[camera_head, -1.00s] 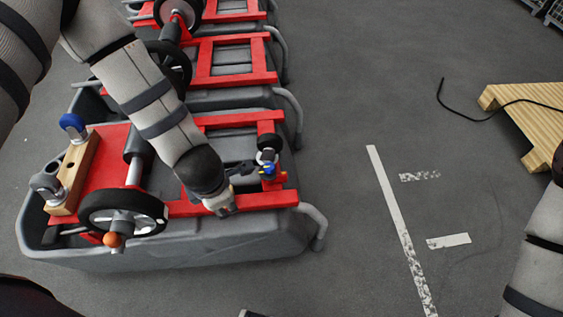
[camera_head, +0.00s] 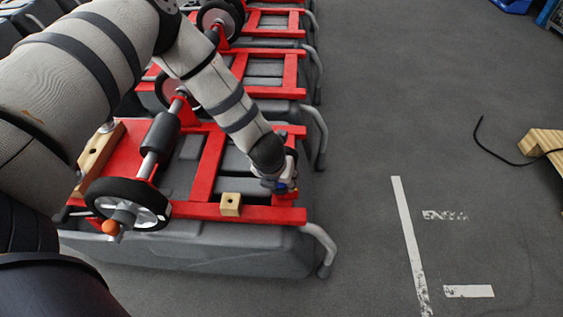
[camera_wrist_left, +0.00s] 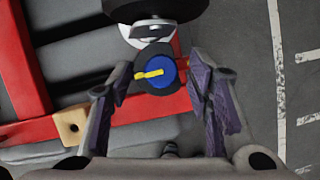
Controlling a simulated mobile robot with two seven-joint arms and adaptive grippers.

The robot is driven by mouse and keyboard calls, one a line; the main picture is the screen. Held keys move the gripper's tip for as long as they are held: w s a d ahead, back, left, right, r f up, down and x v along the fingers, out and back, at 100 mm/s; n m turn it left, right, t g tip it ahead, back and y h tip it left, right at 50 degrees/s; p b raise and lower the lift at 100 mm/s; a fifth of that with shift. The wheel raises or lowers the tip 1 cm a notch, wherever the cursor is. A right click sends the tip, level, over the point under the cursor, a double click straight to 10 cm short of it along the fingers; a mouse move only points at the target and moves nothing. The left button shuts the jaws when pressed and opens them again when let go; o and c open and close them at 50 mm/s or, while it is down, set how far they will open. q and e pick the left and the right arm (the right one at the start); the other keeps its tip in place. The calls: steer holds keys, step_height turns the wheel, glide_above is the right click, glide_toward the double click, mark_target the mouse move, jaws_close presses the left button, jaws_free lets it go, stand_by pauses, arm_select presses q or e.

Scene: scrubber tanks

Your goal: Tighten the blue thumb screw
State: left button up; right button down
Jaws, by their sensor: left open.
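The blue thumb screw (camera_wrist_left: 157,73) shows in the left wrist view as a round blue knob with a yellow pointer bar across it. It sits on a dark round mount below a black wheel (camera_wrist_left: 157,8). My left gripper (camera_wrist_left: 159,82) is open, with one finger on each side of the screw and visible gaps to it. In the head view my left gripper (camera_head: 285,184) is over the right end of the red frame (camera_head: 258,214) and mostly hides the screw. My right gripper is not in view.
A small wooden block with a hole (camera_head: 230,205) sits on the frame left of the gripper. A black handwheel (camera_head: 128,204) with an orange knob stands further left. A grey bent handle (camera_head: 322,247) sticks out at right. The floor on the right is mostly clear.

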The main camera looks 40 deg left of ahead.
arm_select(q)
steer(key=shift+c, duration=0.6)
jaws_close()
steer(key=shift+m, duration=0.4)
steer(key=m+h, duration=0.1)
steer(key=m, duration=0.1)
steer(key=shift+a+m, duration=0.15)
steer(key=shift+m, duration=0.25)
steer(key=m+h, duration=0.2)
steer(key=m, duration=0.2)
steer(key=shift+a+m, duration=0.15)
steer(key=shift+m, duration=0.15)
steer(key=m+h, duration=0.1)
steer(key=m, duration=0.2)
steer(key=shift+w+a+f+g, duration=0.1)
steer(key=shift+g, duration=0.3)
steer(key=shift+w+a+m+g+h+b, duration=0.1)
steer(key=shift+m+g+h+b, duration=0.4)
steer(key=shift+m, duration=1.7)
